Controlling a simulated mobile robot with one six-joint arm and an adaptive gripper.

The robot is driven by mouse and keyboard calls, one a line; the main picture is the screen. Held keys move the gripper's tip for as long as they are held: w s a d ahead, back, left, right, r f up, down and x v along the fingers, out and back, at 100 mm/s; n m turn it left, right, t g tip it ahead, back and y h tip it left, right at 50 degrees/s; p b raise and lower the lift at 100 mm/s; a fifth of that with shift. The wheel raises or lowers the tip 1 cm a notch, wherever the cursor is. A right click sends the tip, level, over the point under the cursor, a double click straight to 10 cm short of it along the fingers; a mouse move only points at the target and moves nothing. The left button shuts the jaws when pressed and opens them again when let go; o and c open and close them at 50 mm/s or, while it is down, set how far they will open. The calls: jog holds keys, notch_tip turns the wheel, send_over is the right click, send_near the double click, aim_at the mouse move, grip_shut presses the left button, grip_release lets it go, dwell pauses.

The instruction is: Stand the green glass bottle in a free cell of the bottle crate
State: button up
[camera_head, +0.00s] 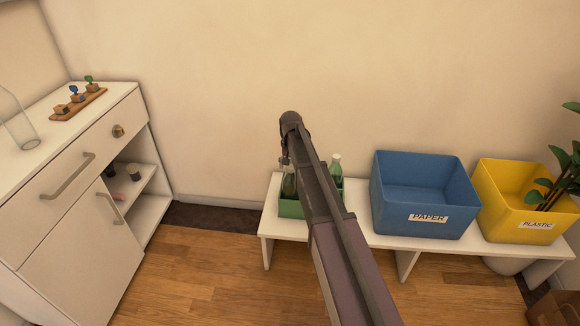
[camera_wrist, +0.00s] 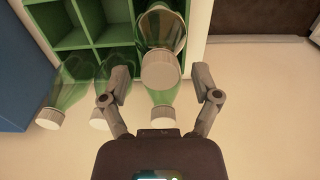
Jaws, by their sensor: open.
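The green bottle crate (camera_wrist: 72,40) shows its cells at the top of the wrist view. It stands on the white bench in the head view (camera_head: 291,209), partly behind my arm. Two more green bottles (camera_wrist: 70,92) (camera_wrist: 103,75) stand to the left. My gripper (camera_wrist: 160,96) is open, its fingers apart on both sides, not visibly touching glass. In the head view my gripper (camera_head: 287,158) is over the crate's left part.
A blue PAPER bin (camera_head: 425,190) and a yellow PLASTIC bin (camera_head: 520,205) stand right of the crate on the white bench (camera_head: 370,238). A white cabinet (camera_head: 75,215) at left carries a clear bottle (camera_head: 17,120) and a wooden board (camera_head: 79,104). Floor between is clear.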

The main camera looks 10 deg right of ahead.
notch_tip(320, 180, up, 11)
jog(key=p, duration=1)
jog(key=shift+r+p, duration=0.15)
jog(key=shift+p, duration=0.25)
jog(key=s+n, duration=0.3)
jog(key=s, duration=2.6)
jog(key=shift+a+n, duration=0.15)
jog(key=shift+n, duration=0.15)
jog(key=shift+s, duration=0.1)
notch_tip(320, 180, up, 26)
jog(key=p, duration=2.6)
jog(key=shift+r, duration=0.15)
jog(key=shift+a, duration=0.1)
